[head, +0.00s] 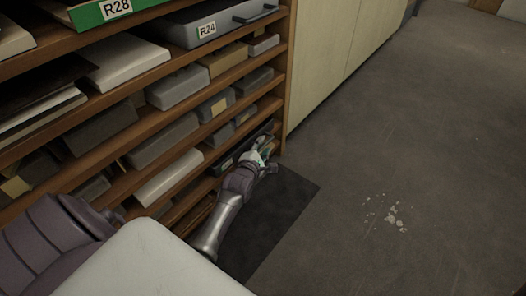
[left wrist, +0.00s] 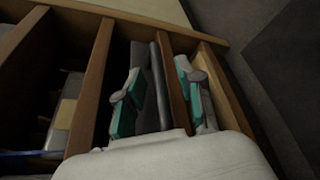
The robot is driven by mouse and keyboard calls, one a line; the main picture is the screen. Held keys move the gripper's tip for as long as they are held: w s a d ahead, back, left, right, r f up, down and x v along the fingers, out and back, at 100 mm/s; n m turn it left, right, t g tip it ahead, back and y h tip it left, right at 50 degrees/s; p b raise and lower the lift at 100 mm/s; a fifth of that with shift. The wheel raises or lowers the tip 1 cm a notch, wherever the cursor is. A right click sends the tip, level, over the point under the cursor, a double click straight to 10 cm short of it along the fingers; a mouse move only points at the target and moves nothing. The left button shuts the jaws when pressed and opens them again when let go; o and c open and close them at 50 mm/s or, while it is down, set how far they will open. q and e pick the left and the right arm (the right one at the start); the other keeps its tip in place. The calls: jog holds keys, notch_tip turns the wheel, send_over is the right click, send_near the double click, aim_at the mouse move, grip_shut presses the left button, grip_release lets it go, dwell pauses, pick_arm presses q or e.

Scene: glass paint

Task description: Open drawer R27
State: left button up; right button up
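The label R27 is not readable in either view. A dark drawer front (head: 228,162) sits low in the wooden shelf unit, partly hidden by my left gripper (head: 264,158), which reaches down to its right end. In the left wrist view, my left gripper (left wrist: 160,96) has its two teal-padded fingers apart. A dark grey drawer edge (left wrist: 158,75) and a wooden shelf board (left wrist: 174,85) lie between the fingers in the picture. I cannot tell whether the fingers touch either. My right gripper is not in view.
Drawers labelled R28 (head: 118,8) and R24 (head: 207,29) are higher in the unit. Several boxes fill the shelves. Pale cabinets (head: 330,50) continue to the right. A dark mat (head: 285,205) lies in front; the floor (head: 420,150) is open, with pale flakes (head: 393,217).

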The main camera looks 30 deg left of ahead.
pick_arm(q)
jog(key=shift+w, duration=0.25)
grip_shut()
dwell(0.3)
